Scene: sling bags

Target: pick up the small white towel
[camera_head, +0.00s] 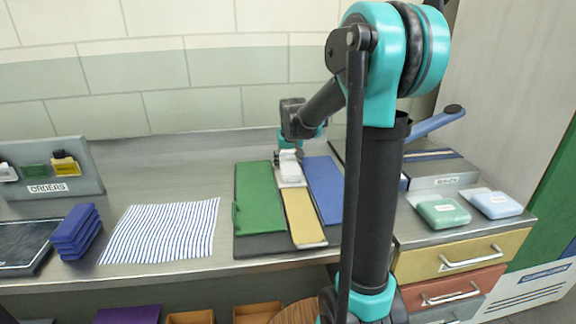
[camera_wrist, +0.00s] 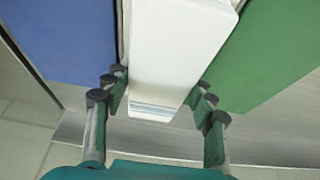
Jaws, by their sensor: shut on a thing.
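The small white towel (camera_head: 291,173) is a folded white block at the back of the middle strip, between a green panel and a blue panel. It also fills the upper middle of the wrist view (camera_wrist: 172,58), with faint bluish stripes on its near end. My gripper (camera_head: 289,156) reaches down onto its far end. In the wrist view, the fingers (camera_wrist: 160,88) stand on either side of the towel, shut on it. Whether the towel is clear of the surface beneath cannot be told.
The green panel (camera_head: 258,198), yellow strip (camera_head: 302,216) and blue panel (camera_head: 325,188) lie close around the towel on a dark board. A striped cloth (camera_head: 162,231) and blue stack (camera_head: 77,232) lie left. Green (camera_head: 444,212) and pale blue (camera_head: 496,204) packets sit right.

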